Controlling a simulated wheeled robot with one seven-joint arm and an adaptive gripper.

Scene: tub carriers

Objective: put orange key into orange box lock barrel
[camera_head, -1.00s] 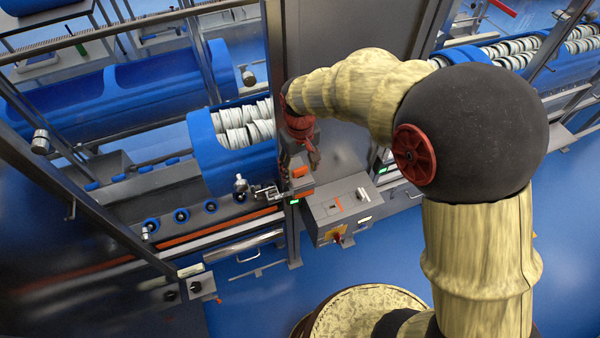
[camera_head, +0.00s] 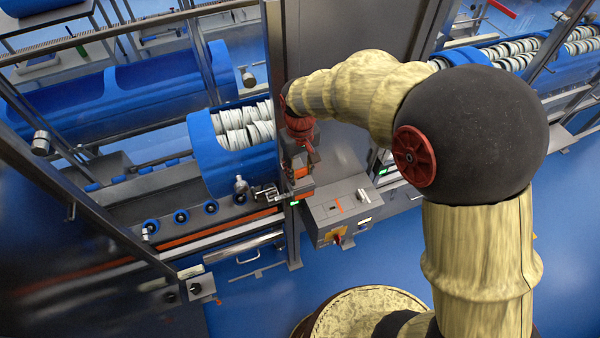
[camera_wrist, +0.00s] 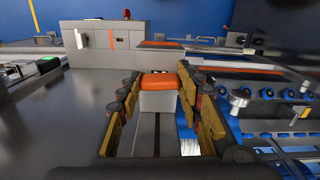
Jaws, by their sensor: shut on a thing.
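My gripper (camera_head: 300,170) points down in the head view, at the post right of the blue tub. In the wrist view my gripper (camera_wrist: 158,88) has its fingers on both sides of an orange block with a grey body below, which I take for the orange key (camera_wrist: 158,82). It also shows in the head view (camera_head: 300,172), partly covered by the fingers. Just past it is a grey box with an orange part, likely the orange box (camera_head: 304,197); its orange edge shows in the wrist view (camera_wrist: 158,46). I cannot make out the lock barrel.
A grey control box (camera_head: 340,210) with a red and yellow switch stands to the right. A blue tub (camera_head: 215,165) of white rings and a small metal clamp (camera_head: 266,192) are close on the left. Blue floor (camera_head: 390,260) lies open in front.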

